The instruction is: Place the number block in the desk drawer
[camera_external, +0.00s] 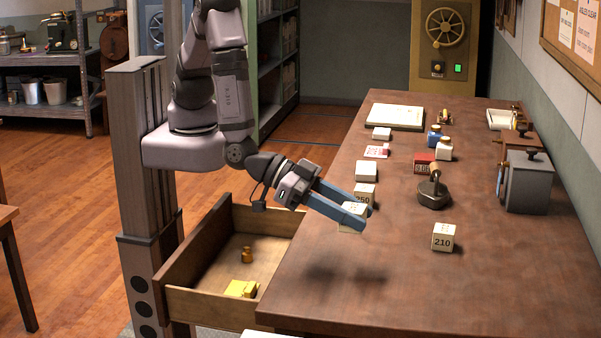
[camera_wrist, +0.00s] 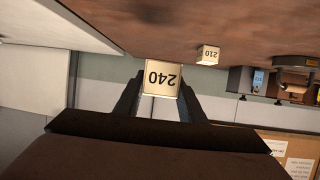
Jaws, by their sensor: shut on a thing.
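My gripper (camera_external: 362,218) is shut on a cream number block (camera_external: 350,217) and holds it above the left part of the desk, with shadows on the desk below. In the wrist view the held block (camera_wrist: 162,79) reads 240, upside down, between the two fingers. The desk drawer (camera_external: 208,301) is pulled open at the desk's left side, to the lower left of my gripper. A small brass weight (camera_external: 247,255) and a yellow item (camera_external: 241,289) lie in it. Part of the drawer's right side is hidden by the desk.
Another block marked 210 (camera_external: 443,237) stands on the desk (camera_external: 400,290), right of my gripper. A block that seems to read 250 (camera_external: 365,192) stands just behind the held block. The front desk area is clear.

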